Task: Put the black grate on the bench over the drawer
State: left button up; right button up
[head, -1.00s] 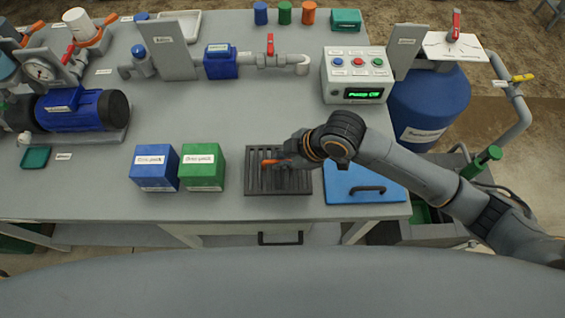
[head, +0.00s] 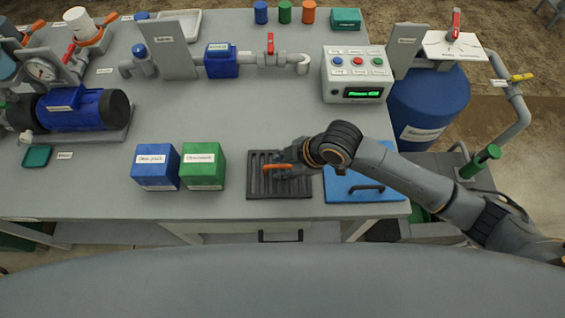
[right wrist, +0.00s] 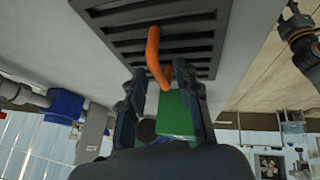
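The black slatted grate (head: 256,190) lies near the front edge of the grey bench, with an orange handle (head: 277,167) across it. The drawer's dark handle (head: 280,236) shows below the front edge, beneath the grate. My right gripper (head: 290,170) is at the handle, and its arm partly covers the grate's right side. In the right wrist view the grate (right wrist: 200,17) fills the top. The orange handle (right wrist: 153,55) lies between my right fingers (right wrist: 162,80), which stand wide apart and do not appear to grip it. My left gripper is not in view.
A blue box (head: 156,167) and a green box (head: 204,167) stand just left of the grate. A blue panel with a dark handle (head: 350,195) lies close on its right. The control box (head: 353,75) stands behind. Bench behind the grate is clear.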

jog(key=v, duration=1.2)
jog(key=shift+r, duration=0.15)
jog(key=shift+w, duration=0.1)
